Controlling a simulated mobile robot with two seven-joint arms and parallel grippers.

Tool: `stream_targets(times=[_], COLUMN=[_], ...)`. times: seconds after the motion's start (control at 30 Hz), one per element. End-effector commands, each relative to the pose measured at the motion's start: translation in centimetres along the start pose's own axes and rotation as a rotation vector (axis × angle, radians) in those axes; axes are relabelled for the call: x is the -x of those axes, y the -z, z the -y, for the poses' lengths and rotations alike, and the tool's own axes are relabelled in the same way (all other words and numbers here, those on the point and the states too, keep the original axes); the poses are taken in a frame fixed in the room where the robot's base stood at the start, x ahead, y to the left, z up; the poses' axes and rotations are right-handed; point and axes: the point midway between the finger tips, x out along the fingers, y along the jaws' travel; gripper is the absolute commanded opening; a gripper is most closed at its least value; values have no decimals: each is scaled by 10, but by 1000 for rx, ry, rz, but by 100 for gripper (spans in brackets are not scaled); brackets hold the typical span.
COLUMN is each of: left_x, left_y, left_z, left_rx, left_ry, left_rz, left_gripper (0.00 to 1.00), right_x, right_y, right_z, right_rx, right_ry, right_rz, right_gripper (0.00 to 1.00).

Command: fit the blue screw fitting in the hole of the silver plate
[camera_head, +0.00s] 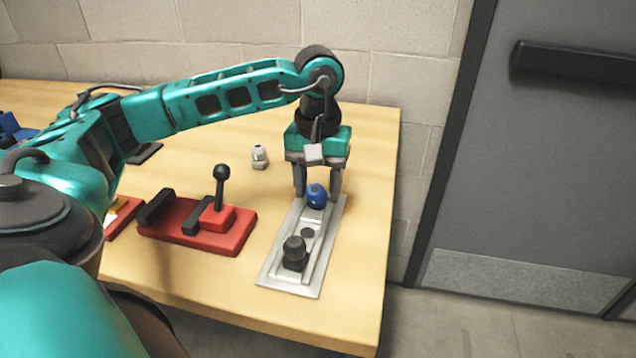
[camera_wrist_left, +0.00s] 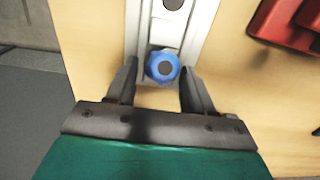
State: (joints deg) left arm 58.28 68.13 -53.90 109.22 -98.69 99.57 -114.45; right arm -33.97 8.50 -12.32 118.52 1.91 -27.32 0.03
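The silver plate (camera_head: 274,262) lies on the wooden table near its right edge; part of it also shows in the left wrist view (camera_wrist_left: 202,30). The blue screw fitting (camera_head: 316,196) is at the plate's far end, and it shows from above in the left wrist view (camera_wrist_left: 162,66). A dark round hole (camera_head: 307,232) shows mid-plate, and a black knob-like fitting (camera_head: 295,253) stands at the near end. My left gripper (camera_head: 319,197) points down with its fingers apart on either side of the blue fitting. Gaps show between fingers and fitting in the wrist view. My right gripper is out of view.
A red base with a black lever (camera_head: 221,185) stands left of the plate. A small white-grey piece (camera_head: 259,156) stands farther back. Blue parts (camera_head: 14,130) lie at the far left. A grey door (camera_head: 560,150) is beyond the table's right edge.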

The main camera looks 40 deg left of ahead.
Motion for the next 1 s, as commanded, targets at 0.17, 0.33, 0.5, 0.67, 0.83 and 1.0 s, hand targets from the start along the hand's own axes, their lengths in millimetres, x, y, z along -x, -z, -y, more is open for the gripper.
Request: stream_targets(times=[0.17, 0.33, 0.5, 0.67, 0.83, 1.0], left_x=[0, 1, 16, 50, 88, 117], left_y=[0, 0, 1, 1, 1, 0], left_z=[0, 0, -1, -1, -1, 0], left_rx=[0, 0, 0, -1, 0, 1], left_ry=[0, 0, -3, -4, -4, -2], left_rz=[-1, -1, -3, -5, -5, -2], left_gripper=[63, 63, 63, 63, 63, 63], right_x=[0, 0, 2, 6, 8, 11], right_y=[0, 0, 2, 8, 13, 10], right_z=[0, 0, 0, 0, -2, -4], right_rx=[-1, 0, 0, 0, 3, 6], right_ry=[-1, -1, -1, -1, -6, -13], right_rz=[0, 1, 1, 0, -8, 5], right_gripper=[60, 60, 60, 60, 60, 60])
